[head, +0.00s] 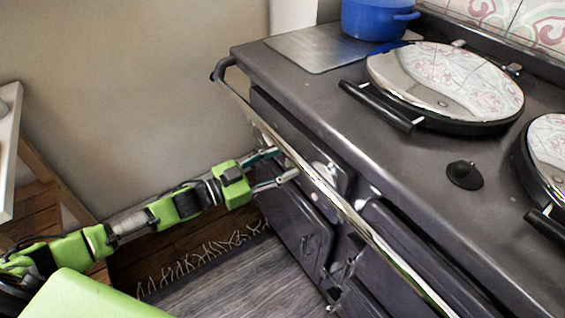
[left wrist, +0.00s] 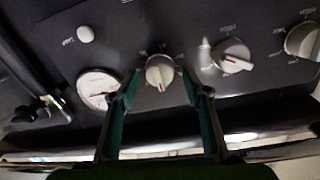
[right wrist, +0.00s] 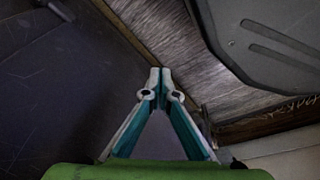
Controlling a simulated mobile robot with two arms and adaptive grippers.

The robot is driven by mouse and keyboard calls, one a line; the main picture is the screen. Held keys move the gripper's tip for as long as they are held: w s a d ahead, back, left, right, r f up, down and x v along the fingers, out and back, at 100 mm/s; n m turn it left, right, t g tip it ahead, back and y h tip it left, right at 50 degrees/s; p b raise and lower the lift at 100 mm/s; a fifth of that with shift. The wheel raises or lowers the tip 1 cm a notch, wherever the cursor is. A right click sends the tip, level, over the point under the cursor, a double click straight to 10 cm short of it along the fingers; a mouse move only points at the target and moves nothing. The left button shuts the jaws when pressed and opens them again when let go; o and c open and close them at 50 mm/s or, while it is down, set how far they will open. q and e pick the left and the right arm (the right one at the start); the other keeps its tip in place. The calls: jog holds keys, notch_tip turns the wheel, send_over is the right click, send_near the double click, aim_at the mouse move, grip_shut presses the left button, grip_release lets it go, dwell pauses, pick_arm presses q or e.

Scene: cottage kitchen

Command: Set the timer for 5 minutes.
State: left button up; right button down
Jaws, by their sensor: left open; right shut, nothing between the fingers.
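My left gripper (head: 283,164) reaches the front of the dark range cooker (head: 330,95), close to its front rail. In the left wrist view the left gripper (left wrist: 160,88) is open, its fingers on either side of a round silver knob (left wrist: 160,72) with a red mark. I cannot tell whether the fingers touch it. Two more silver knobs (left wrist: 232,55) (left wrist: 302,40) stand to the right, and a pale round dial (left wrist: 98,88) to the left. The labels are too small to read, so I cannot tell which is the timer. My right gripper (right wrist: 160,82) is shut and empty.
The shiny front rail (head: 325,188) runs along the cooker front, near my left fingers. A blue pot (head: 375,18) and a round lid (head: 445,80) are on top. A fringed rug (head: 215,275) lies on the floor below.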

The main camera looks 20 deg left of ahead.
pick_arm(q)
jog(key=shift+w+d, duration=0.1)
pick_arm(e)
jog(key=shift+w+r, duration=0.15)
jog(key=shift+r, duration=0.05)
pick_arm(q)
jog(key=shift+c, duration=0.4)
jog(key=c, duration=1)
jog(key=shift+m+p, duration=1.25)
jog(key=shift+m, duration=1.25)
pick_arm(e)
jog(key=s+f, duration=0.6)
jog(key=shift+s+d+f, duration=0.2)
jog(key=shift+d, duration=0.25)
pick_arm(q)
jog(key=o, duration=1.1)
jog(key=v, duration=1.2)
jog(key=shift+r, duration=0.2)
